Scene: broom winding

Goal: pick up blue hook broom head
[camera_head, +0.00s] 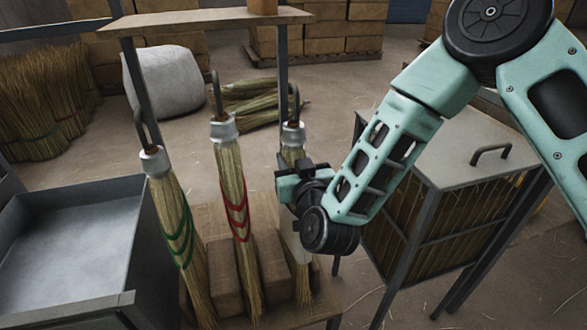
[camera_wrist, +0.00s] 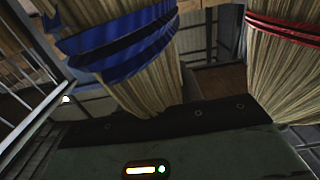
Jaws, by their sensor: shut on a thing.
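The blue hook broom head (camera_head: 294,155) is the rightmost of three upright straw broom heads in the head view, with a grey metal collar and dark hook on top. My gripper (camera_head: 291,184) is at its upper straw, shut on it, and hides its middle part. In the wrist view the same broom head (camera_wrist: 122,50) shows close up at the left, its blue bands around the straw. The dark edge of my gripper (camera_wrist: 150,126) lies across the lower part of that view. The fingertips' contact on the straw is hidden.
A red-banded broom head (camera_head: 230,175) stands just left of it, and a green-banded one (camera_head: 172,215) farther left. A shelf bar (camera_head: 200,20) runs above the hooks. A grey tray (camera_head: 70,250) is at left; a lidded cage bin (camera_head: 470,150) stands at right.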

